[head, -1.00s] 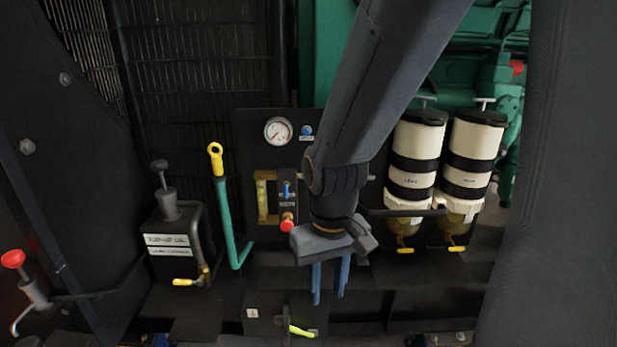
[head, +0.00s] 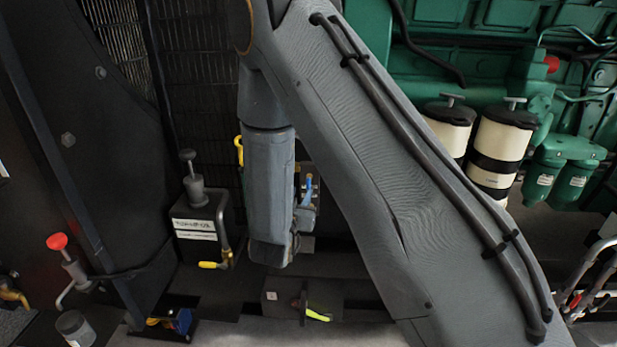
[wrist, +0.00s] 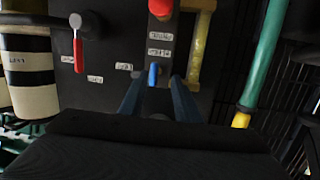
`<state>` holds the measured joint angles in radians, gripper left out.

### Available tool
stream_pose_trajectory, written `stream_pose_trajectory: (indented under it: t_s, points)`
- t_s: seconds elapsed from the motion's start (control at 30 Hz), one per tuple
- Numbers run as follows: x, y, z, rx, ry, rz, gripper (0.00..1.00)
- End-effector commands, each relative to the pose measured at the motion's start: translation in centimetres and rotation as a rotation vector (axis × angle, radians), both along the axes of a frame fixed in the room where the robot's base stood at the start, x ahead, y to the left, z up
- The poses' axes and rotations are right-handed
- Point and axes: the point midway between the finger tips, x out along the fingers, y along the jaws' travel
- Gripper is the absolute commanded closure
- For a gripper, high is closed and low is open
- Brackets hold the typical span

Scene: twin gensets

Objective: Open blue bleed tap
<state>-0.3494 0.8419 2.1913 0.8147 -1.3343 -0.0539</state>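The blue bleed tap (wrist: 154,73) is a small blue lever on the black panel in the wrist view, upright there, below a red knob (wrist: 160,8). My gripper (wrist: 157,80) is open, with one blue finger on either side of the tap. I cannot tell whether either finger touches it. In the head view my gripper (head: 308,186) is partly behind my arm, its blue fingers pointing up at the panel. The tap cannot be made out there.
A red lever (wrist: 78,52) is left of the tap in the wrist view. In the head view, filters (head: 500,150) stand right and a black oil box (head: 200,228) left.

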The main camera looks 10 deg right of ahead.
Motion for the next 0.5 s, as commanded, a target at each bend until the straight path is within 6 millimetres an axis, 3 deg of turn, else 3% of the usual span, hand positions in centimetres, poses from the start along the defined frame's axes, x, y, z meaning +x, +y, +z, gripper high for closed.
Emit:
stream_pose_trajectory:
  t_s: [0.27, 0.5]
  points:
    - [-0.8, -0.3, 1.2, -0.106, -0.123, -0.059, 0.71]
    - [1.9, -1.9, 1.4, -0.108, -0.128, -0.061, 0.71]
